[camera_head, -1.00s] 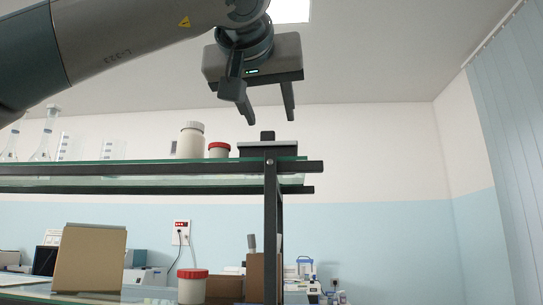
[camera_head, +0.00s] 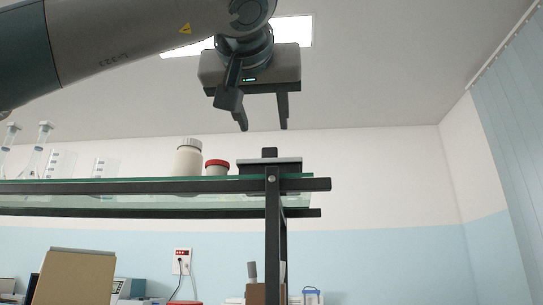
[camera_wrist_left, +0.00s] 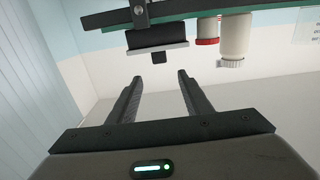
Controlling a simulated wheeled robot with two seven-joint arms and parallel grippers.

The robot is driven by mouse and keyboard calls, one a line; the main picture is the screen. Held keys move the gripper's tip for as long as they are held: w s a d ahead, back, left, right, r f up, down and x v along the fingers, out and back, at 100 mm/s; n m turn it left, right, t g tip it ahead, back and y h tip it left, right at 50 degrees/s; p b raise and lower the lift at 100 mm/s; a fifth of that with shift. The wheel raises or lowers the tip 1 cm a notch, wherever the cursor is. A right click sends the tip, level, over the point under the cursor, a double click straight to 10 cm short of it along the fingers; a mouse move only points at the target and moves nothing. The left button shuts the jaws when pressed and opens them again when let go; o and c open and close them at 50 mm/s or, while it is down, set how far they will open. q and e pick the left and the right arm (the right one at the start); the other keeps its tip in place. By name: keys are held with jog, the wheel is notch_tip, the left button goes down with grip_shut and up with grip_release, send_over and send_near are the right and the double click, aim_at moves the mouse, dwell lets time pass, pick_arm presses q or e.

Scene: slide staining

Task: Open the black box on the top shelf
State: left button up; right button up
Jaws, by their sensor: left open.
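The black box (camera_head: 262,168) sits at the right end of the top glass shelf (camera_head: 130,188). Its lid has a light rim and a small black knob (camera_head: 269,153) on top, and it looks closed. In the left wrist view the black box (camera_wrist_left: 155,37) shows upside down, with its knob pointing toward my fingers. My left gripper (camera_head: 264,126) is open and empty, fingers pointing down, a little above the knob and not touching it. My right gripper is not in view.
A white bottle (camera_head: 188,158) and a red-capped jar (camera_head: 217,168) stand just left of the box. Glass flasks (camera_head: 40,150) stand farther left. A black shelf post (camera_head: 273,235) runs below the box. The space right of the shelf is free.

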aim_at(271, 154)
pick_arm(q)
jog(key=w+p, duration=0.3)
jog(key=w, duration=1.2)
jog(key=shift+w, duration=0.85)
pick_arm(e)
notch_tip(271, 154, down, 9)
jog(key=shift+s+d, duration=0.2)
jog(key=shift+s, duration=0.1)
pick_arm(q)
grip_shut()
